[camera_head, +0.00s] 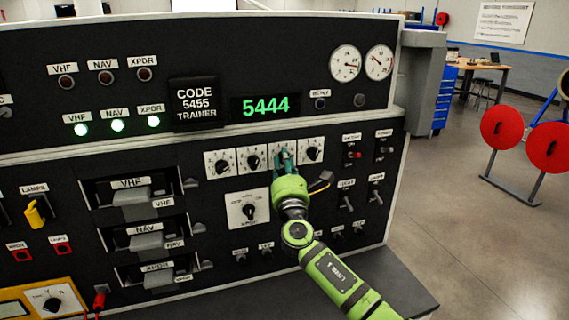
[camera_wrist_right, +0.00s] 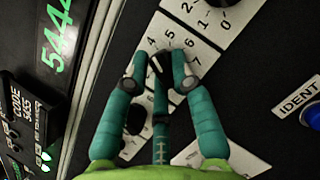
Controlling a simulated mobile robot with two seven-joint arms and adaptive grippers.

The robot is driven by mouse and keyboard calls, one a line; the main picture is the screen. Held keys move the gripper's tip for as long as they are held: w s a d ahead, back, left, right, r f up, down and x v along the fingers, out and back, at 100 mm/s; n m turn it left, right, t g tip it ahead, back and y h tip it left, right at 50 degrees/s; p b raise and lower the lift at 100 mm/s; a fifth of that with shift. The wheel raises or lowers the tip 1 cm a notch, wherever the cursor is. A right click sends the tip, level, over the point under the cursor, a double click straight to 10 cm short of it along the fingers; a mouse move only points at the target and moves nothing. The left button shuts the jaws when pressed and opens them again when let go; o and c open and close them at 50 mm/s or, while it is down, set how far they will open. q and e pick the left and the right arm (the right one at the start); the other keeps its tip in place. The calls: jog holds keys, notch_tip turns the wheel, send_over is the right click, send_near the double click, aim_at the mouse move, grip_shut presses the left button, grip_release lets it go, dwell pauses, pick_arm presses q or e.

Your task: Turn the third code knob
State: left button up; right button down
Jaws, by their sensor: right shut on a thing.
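The third code knob (camera_wrist_right: 156,62) is a small dark knob on a white dial plate (camera_wrist_right: 191,62) with black numbers, seen between my fingertips in the right wrist view. In the head view my right gripper (camera_head: 284,158) covers most of it, in the row of four dial plates. My right gripper (camera_wrist_right: 158,68) has teal fingers and is shut on this knob. The green display (camera_head: 265,106) above reads 5444. The code sign (camera_head: 195,104) to its left reads 5455. My left gripper is not in view.
The neighbouring code knobs are the second knob (camera_head: 252,159) on the left and the fourth knob (camera_head: 311,152) on the right, both close to my fingers. Switches stand to the right.

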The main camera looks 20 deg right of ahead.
jog(key=m+g+h, duration=0.1)
jog(key=m, duration=0.2)
jog(key=m+g+h, duration=0.1)
jog(key=m, duration=0.3)
jog(key=shift+r+m+h, duration=0.1)
jog(key=shift+m+h, duration=0.2)
jog(key=shift+g, duration=0.3)
jog(key=c, duration=1.3)
grip_release()
jog(key=v, duration=1.2)
